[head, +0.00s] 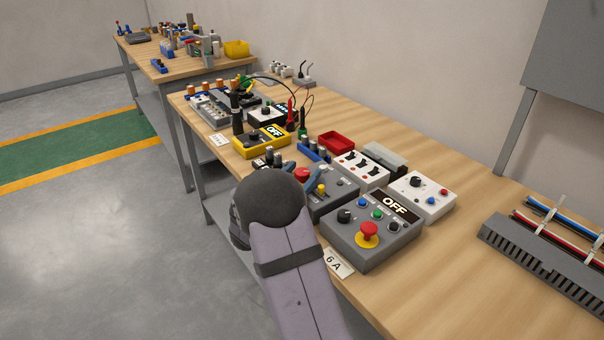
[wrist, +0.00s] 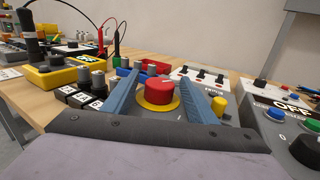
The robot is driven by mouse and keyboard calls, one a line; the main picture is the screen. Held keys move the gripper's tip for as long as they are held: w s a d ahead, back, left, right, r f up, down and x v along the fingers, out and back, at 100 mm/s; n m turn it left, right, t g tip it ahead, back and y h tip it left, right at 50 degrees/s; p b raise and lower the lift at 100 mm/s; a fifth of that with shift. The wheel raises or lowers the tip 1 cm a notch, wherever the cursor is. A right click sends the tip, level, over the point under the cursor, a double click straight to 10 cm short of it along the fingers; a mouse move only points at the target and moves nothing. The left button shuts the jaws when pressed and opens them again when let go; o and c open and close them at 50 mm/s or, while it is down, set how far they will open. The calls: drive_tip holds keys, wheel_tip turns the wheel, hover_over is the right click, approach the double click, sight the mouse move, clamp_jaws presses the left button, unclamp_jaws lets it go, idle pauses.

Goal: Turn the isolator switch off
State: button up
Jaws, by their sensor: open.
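The isolator switch appears to be the red rotary knob on a round yellow plate (wrist: 158,90), with a small pale mark on top. In the head view the red knob (head: 302,174) shows on a grey control box (head: 336,203), partly hidden by my arm. My gripper (wrist: 161,82) is open, its two blue fingers to the left and right of the knob, with visible gaps on both sides. In the head view the gripper (head: 296,172) is mostly hidden behind my wrist. The knob's exact setting is hard to read.
A grey box with a red emergency button (head: 368,232) and an OFF sign stands to the right. A yellow box with an OFF sign (head: 262,140) stands to the left. A white switch box (head: 361,170) and a red bin (head: 336,142) are behind. The bench (head: 440,285) is clear at front right.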

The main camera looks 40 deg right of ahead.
drive_tip(key=shift+b+v, duration=0.8)
drive_tip(key=shift+v, duration=2.7)
